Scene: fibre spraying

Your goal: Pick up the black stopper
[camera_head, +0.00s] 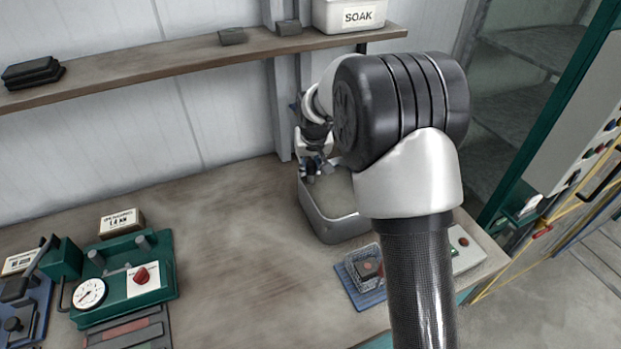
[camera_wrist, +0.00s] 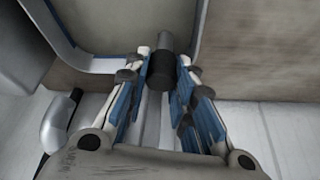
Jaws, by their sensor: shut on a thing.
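The black stopper (camera_wrist: 161,74) is a short dark cylinder with a grey end, seen in the wrist view between the blue-padded fingertips. My gripper (camera_wrist: 164,80) is shut on it. In the head view my gripper (camera_head: 312,166) is at the left back corner of a pale metal tray (camera_head: 345,229), partly behind my arm. The stopper cannot be made out clearly there. Whether the stopper touches the tray cannot be told.
A wire basket (camera_head: 352,268) stands in front of the tray. A green gauge unit (camera_head: 125,283) and a small labelled box (camera_head: 121,222) are at left. A shelf (camera_head: 165,64) with the SOAK bin (camera_head: 349,17) runs above. The middle bench is clear.

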